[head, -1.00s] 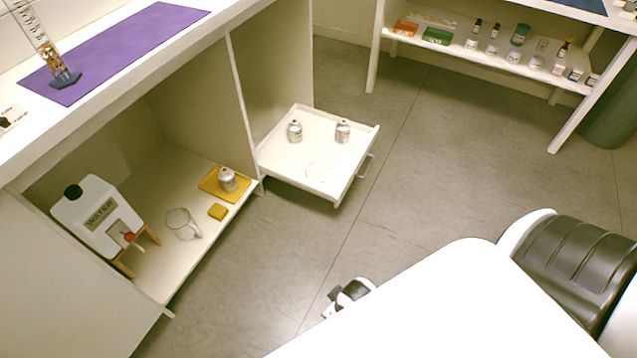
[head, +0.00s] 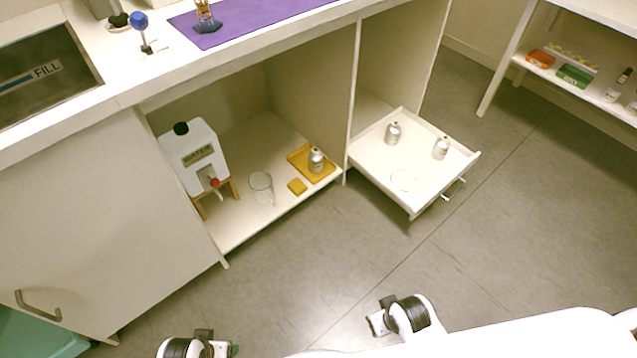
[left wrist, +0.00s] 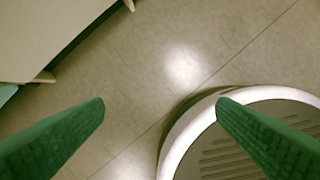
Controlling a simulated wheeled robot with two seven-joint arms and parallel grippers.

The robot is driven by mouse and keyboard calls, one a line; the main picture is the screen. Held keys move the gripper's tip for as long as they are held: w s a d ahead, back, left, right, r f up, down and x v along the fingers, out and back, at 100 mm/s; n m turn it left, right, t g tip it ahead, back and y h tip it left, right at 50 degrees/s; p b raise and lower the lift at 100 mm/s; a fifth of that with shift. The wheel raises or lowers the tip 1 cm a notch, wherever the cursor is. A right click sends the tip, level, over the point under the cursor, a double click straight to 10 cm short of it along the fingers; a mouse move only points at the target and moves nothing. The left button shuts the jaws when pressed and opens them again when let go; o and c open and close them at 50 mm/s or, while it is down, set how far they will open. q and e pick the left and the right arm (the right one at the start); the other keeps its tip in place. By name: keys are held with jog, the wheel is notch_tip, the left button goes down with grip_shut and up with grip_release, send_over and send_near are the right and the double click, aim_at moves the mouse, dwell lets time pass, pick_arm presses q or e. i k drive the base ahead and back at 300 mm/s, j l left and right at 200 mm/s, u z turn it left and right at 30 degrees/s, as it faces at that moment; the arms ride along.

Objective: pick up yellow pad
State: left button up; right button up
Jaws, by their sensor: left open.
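A small yellow block-like pad (head: 297,187) lies on the floor of the open cabinet, near its front edge. Just behind it is a larger flat yellow pad or tray (head: 298,158) with a silver bottle (head: 316,160) standing on it. My left gripper (left wrist: 160,105) has green fingers spread wide with nothing between them, above the grey floor. In the head view the left wrist shows at the bottom edge, well away from the cabinet. Part of my right arm's end (head: 378,322) shows at the bottom middle; its fingers cannot be made out.
A glass beaker (head: 261,187) and a white water tank (head: 196,155) stand left of the small pad. An open white drawer (head: 412,190) with two silver bottles juts out on the right. The purple mat (head: 262,18) lies on the counter. Floor before the cabinet is clear.

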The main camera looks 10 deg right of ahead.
aim_at(296, 186)
jog(key=i+l, duration=0.25)
jog(key=i+l+u, duration=0.15)
jog(key=l, duration=0.3)
jog(key=i+l, duration=0.35)
jog(key=i+l+u, duration=0.1)
jog(key=i+l, duration=0.15)
jog(key=l, duration=0.15)
